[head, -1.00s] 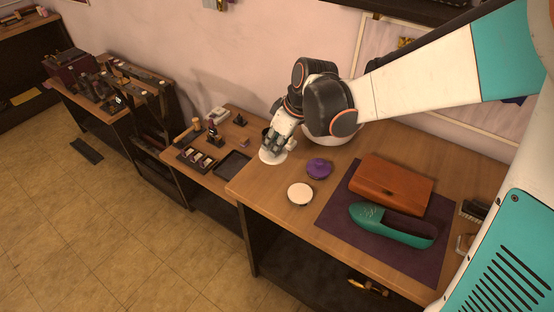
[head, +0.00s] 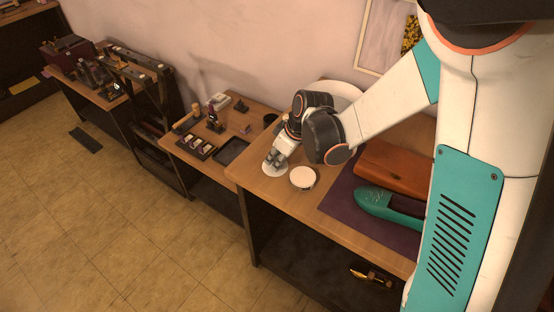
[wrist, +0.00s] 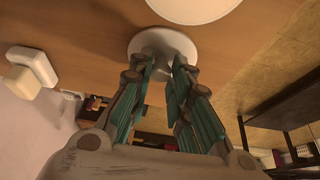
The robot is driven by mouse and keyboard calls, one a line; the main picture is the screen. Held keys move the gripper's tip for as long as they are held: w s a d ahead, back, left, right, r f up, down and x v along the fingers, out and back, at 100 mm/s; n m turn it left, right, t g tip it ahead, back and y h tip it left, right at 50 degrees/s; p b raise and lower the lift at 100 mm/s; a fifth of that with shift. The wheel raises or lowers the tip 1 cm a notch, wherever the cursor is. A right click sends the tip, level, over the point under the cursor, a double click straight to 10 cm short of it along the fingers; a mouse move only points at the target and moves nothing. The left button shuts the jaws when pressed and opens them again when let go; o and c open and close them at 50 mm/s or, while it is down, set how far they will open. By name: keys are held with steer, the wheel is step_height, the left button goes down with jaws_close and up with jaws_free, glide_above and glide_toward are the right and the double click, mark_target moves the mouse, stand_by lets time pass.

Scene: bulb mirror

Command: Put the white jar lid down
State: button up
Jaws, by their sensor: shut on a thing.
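The white jar lid (head: 274,170) is a pale disc under my gripper (head: 275,160), near the left edge of the wooden table (head: 262,188). In the wrist view the lid (wrist: 150,42) lies between the fingertips of my gripper (wrist: 163,66), which is shut on its raised middle. The lid looks level and close to the tabletop; I cannot tell whether it touches. A round container with a white top (head: 303,177) stands just right of the lid, apart from it. Its white top (wrist: 192,6) also shows at the top of the wrist view.
A purple mat (head: 340,205) with a brown box (head: 390,165) and a teal shoe-shaped item (head: 385,203) lies to the right. A lower side table with a dark tray (head: 231,151) and small items adjoins on the left. The table's front-left edge is near the lid.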

steer(key=shift+r, duration=0.1)
steer(key=o, duration=0.9)
steer(key=p+v, duration=0.4)
steer(key=v, duration=0.8)
steer(key=shift+s+d+r+m+t+h, duration=0.65)
steer(key=shift+s+d+r+m, duration=1.25)
steer(key=shift+s, duration=1)
steer(key=shift+s+d+r+m+t+h, duration=0.65)
steer(key=shift+s+d+r+m, duration=0.9)
steer(key=shift+s+d+r, duration=1)
steer(key=shift+s+d+r+m+t+h, duration=0.4)
steer(key=shift+s+d+r+m+t, duration=0.85)
steer(key=shift+s, duration=2.05)
steer(key=shift+d+r+m+g, duration=0.15)
steer(key=shift+d+m+g, duration=0.2)
steer(key=shift+d+m, duration=0.2)
